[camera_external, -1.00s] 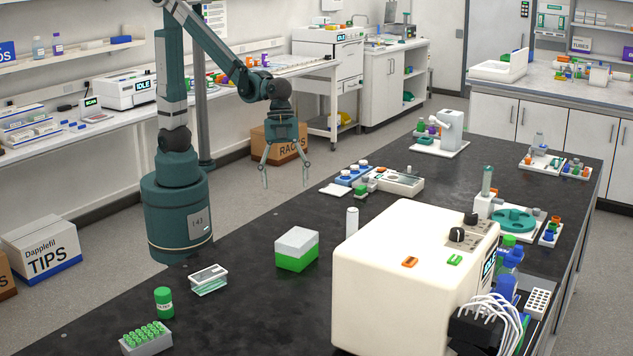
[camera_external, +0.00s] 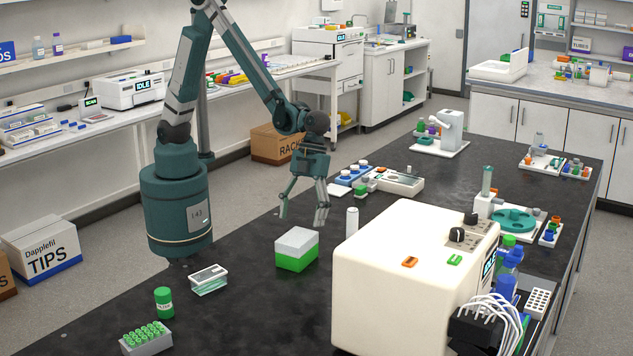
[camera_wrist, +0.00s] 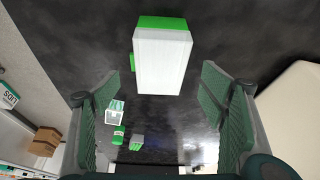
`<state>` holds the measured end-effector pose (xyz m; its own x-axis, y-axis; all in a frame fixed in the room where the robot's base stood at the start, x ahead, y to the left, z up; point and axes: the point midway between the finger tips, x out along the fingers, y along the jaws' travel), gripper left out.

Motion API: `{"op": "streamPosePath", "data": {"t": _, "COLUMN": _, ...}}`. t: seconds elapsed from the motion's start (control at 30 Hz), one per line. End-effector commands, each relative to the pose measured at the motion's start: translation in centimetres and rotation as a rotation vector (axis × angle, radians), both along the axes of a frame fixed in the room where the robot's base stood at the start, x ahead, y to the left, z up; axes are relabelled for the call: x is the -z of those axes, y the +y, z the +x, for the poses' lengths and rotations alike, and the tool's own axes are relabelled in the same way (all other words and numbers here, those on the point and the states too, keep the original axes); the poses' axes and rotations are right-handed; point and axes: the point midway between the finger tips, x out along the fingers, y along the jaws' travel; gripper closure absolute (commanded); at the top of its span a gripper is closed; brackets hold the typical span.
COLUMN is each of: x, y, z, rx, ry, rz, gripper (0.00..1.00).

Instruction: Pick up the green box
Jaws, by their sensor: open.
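The green box (camera_external: 296,262), with a white-grey top half, stands on the black bench beside the large cream machine. My gripper (camera_external: 303,221) is open and empty above the bench, just behind and above the box in the outside view. In the wrist view the green box (camera_wrist: 161,62) lies ahead, at the upper middle, its pale top facing the camera. Green shows along its far edge and at its left side. My gripper's two green-padded fingers (camera_wrist: 166,110) stand wide apart on either side, nearer the camera, and do not touch the box.
The cream machine (camera_external: 400,275) stands close to the right of the box. A clear slide box (camera_external: 208,280), a green-capped jar (camera_external: 164,302) and a rack of green tubes (camera_external: 147,338) stand to the left. A white cylinder (camera_external: 352,221) stands behind. Bare bench lies in front.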

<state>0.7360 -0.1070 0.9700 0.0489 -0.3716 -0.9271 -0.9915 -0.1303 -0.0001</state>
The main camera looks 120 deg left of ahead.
Motion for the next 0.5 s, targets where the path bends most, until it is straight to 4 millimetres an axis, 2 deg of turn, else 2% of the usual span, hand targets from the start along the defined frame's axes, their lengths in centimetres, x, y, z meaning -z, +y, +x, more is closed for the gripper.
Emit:
{"op": "streamPosePath", "data": {"t": 0.2, "x": 0.88, "y": -0.24, "z": 0.54, "rx": 0.040, "ry": -0.001, "rz": -0.008, "gripper": 0.29}}
{"op": "streamPosePath", "data": {"t": 0.5, "x": 0.94, "y": -0.27, "z": 0.55, "rx": 0.042, "ry": -0.001, "rz": -0.008, "gripper": 0.29}}
